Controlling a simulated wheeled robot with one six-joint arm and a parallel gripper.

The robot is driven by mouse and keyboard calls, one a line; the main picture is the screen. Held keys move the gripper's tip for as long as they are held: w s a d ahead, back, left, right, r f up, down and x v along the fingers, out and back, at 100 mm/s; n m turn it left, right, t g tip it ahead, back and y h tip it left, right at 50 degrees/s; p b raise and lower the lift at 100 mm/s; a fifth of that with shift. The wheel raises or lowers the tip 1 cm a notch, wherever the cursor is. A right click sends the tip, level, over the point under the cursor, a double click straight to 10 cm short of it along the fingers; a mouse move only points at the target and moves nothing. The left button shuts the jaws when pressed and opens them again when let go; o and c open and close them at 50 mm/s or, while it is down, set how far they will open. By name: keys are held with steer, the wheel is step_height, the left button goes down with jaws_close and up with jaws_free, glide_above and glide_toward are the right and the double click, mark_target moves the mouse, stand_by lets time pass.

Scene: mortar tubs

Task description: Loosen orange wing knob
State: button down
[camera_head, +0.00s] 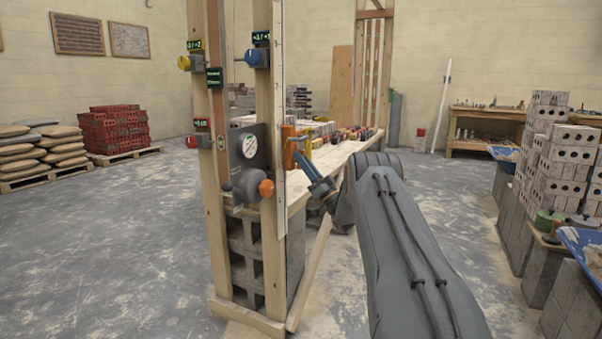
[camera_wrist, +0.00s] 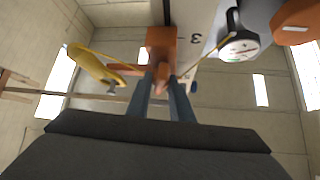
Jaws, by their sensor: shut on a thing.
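My gripper (camera_head: 299,157) reaches in from the right to the right side of the wooden post frame. In the wrist view its two fingers (camera_wrist: 163,80) are closed on a small orange part that looks like the orange wing knob (camera_wrist: 162,70). It sits just below an orange block (camera_wrist: 161,40); the fingers hide much of it. In the head view the orange block (camera_head: 288,143) stands just behind the post, near the fingertips. I cannot tell how far the knob is turned.
A grey housing (camera_head: 250,165) with a white dial and a round orange knob (camera_head: 266,188) is on the post frame. A yellow part (camera_wrist: 95,66) lies beside the orange block. Open floor lies at the left.

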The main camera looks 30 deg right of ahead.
steer(key=n+g+y+b, duration=0.1)
steer(key=n+y+b, duration=0.1)
steer(key=n+y, duration=0.1)
steer(key=shift+f+n+g, duration=0.1)
steer(key=shift+n+g, duration=0.2)
steer(key=shift+n, duration=0.2)
steer(key=shift+n+g+y+b, duration=0.4)
steer(key=shift+n+y+b, duration=0.2)
steer(key=shift+y, duration=0.1)
steer(key=shift+r+n+g+y, duration=0.2)
steer(key=shift+n+g+y, duration=0.1)
steer(key=shift+n+y, duration=0.1)
steer(key=c, duration=1.6)
jaws_free()
steer(key=shift+a, duration=0.1)
steer(key=shift+c, duration=0.2)
steer(key=shift+f, duration=0.1)
steer(key=v, duration=0.7)
steer(key=shift+s+f, duration=0.2)
steer(key=shift+s, duration=0.1)
